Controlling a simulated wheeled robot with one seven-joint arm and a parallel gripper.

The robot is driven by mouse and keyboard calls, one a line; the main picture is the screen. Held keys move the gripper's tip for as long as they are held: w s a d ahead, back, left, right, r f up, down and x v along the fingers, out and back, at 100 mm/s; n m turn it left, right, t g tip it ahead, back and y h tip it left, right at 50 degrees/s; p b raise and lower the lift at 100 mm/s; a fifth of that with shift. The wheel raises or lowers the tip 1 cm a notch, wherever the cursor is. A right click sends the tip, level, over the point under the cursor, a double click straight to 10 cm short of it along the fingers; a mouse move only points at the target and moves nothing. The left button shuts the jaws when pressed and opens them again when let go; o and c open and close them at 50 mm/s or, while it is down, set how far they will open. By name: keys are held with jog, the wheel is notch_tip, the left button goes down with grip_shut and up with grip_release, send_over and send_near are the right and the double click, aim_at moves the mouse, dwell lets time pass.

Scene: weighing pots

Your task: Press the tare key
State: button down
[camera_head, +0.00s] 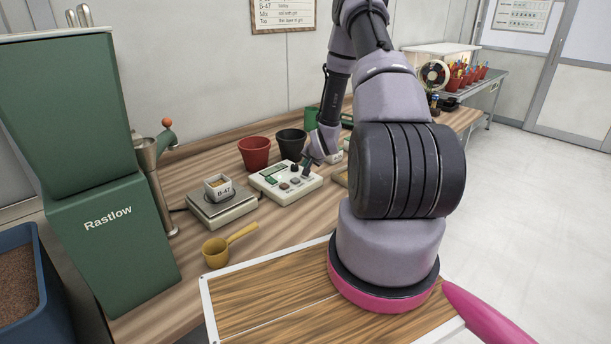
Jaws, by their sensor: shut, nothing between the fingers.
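A cream control box (271,185) stands on the wooden bench with a small dark display and several round keys. One key (284,186) looks dark grey and another (295,181) reddish-brown; their labels are too small to read, so I cannot tell which is tare. My gripper (306,171) is shut and empty, pointing down at the right part of the box. Its tips look close to the keys; whether they touch is unclear.
A red pot (254,153) and a black pot (291,144) stand behind the box. A yellow scoop (217,252) lies in front of the scale. A tall green Rastlow machine (112,222) stands at the left.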

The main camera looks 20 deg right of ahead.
jog(key=shift+r, duration=1.9)
jog(key=shift+r, duration=0.1)
jog(key=s+a+r+n+g, duration=0.1)
jog(key=s+a+r, duration=0.25)
jog(key=r, duration=0.95)
jog(key=s+a+r+n, duration=0.2)
jog(key=s+a+r, duration=0.15)
jog(key=r, duration=0.95)
jog(key=s+a+r+n+y, duration=0.1)
jog(key=s+a+r, duration=0.2)
jog(key=s, duration=0.6)
jog(key=s+a+r+n, duration=0.1)
jog(key=s+a+r, duration=0.3)
jog(key=s+r, duration=0.3)
jog(key=s+a+r+g+y, duration=0.1)
jog(key=s+a+r, duration=0.3)
jog(key=s, duration=0.8)
notch_tip(320, 180, up, 2)
jog(key=shift+s+n+y, duration=0.3)
jog(key=shift+s+n, duration=0.05)
jog(key=shift+n, duration=0.05)
